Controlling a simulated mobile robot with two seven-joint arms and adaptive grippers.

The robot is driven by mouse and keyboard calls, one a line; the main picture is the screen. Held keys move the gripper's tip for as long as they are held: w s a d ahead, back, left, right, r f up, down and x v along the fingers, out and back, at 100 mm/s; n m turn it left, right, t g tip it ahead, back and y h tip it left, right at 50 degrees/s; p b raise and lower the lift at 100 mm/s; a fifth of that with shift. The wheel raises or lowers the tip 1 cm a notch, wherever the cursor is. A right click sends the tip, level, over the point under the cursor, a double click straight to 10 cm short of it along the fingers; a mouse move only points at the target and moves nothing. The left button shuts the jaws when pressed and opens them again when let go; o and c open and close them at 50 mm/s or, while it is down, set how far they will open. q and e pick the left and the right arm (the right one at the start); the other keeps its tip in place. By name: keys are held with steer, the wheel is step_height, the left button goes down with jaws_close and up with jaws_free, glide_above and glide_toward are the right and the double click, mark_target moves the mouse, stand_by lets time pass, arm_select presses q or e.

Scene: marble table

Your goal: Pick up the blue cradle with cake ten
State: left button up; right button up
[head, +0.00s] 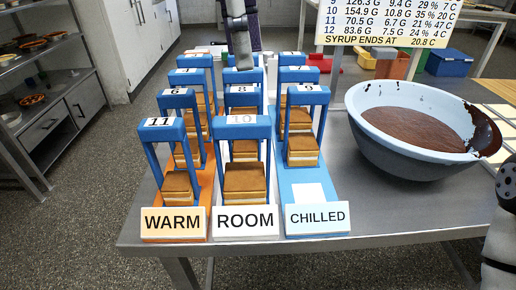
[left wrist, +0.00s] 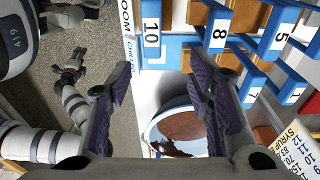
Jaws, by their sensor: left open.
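The blue cradle ten (head: 242,122) stands upright at the front of the middle row, behind the ROOM sign (head: 245,221). Its arch carries a pale 10 tag, and a layered cake (head: 246,183) sits inside it. My left gripper (head: 245,66) is above the far end of the rows, apart from cradle ten. In the left wrist view the left gripper (left wrist: 160,64) is open and empty, its purple-padded fingers wide apart. The 10 tag of cradle ten (left wrist: 151,33) shows beyond the fingers. My right gripper (left wrist: 69,67) is small in that view, over the floor.
Cradle eleven (head: 162,127) stands close on the left in the WARM row. A large syrup bowl (head: 420,130) is on the right. Bare table (head: 390,213) lies before the bowl.

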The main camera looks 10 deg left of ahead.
arm_select(q)
glide_above(241, 119)
steer(key=f, duration=0.2)
steer(key=s+f, duration=0.1)
steer(key=f, duration=0.1)
steer(key=shift+d, duration=0.2)
steer(key=f, duration=0.6)
steer(key=shift+w+a+f, duration=0.25)
steer(key=shift+w+f, duration=0.1)
steer(key=shift+w+d+f, duration=0.1)
steer(key=shift+f, duration=0.2)
jaws_close()
